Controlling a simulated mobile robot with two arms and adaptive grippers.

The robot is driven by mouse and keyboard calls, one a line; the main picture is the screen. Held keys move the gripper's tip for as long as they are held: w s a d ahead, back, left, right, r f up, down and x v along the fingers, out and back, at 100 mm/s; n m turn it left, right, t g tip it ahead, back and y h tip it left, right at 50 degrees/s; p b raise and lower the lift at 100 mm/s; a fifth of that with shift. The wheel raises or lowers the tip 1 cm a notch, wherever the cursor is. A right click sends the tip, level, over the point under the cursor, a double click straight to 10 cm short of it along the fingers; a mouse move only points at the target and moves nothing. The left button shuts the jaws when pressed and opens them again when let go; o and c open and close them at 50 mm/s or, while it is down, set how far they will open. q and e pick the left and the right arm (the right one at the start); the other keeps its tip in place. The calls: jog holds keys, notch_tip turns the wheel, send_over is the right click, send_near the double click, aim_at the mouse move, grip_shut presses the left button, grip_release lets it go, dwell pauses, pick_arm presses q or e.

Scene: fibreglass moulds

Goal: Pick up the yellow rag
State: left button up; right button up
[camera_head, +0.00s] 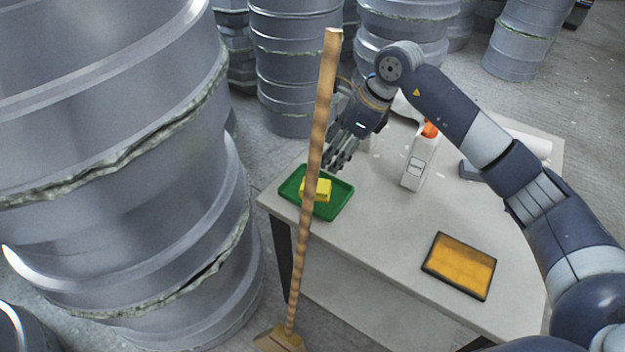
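A small yellow block-like piece (319,189) lies on a green tray (335,208) at the table's left end. It may be a folded rag or a sponge; I cannot tell. A flat orange-yellow piece (460,264) lies in a dark-rimmed tray near the table's front right; whether it is cloth is unclear. My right gripper (338,160) hangs just above and behind the green tray, fingers pointing down, slightly apart and empty. It looks apart from the yellow block. The broom handle partly covers the tray and block. My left gripper is not in view.
An upright broom (318,130) stands in front of the table (375,255). A white bottle with an orange cap (417,163) and a dark object (474,171) stand farther back. Large grey moulds (120,150) crowd the left and back. The table's middle is clear.

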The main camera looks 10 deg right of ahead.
jog(key=f, duration=0.2)
send_over(323, 187)
jog(key=shift+g, duration=0.3)
notch_tip(323, 187, down, 4)
jog(key=shift+f, duration=0.1)
jog(key=x, duration=0.1)
jog(key=p+x, duration=0.1)
jog(key=x, duration=0.1)
jog(key=d+x, duration=0.1)
jog(key=x, duration=0.1)
jog(key=shift+w+a+f+p, duration=0.1)
jog(key=shift+f+p, duration=0.2)
jog(key=shift+f, duration=0.05)
jog(key=shift+c, duration=1.4)
jog(key=c, duration=0.5)
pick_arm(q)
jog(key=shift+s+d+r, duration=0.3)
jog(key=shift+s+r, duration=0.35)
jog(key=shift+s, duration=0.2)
pick_arm(e)
jog(key=shift+c, duration=0.4)
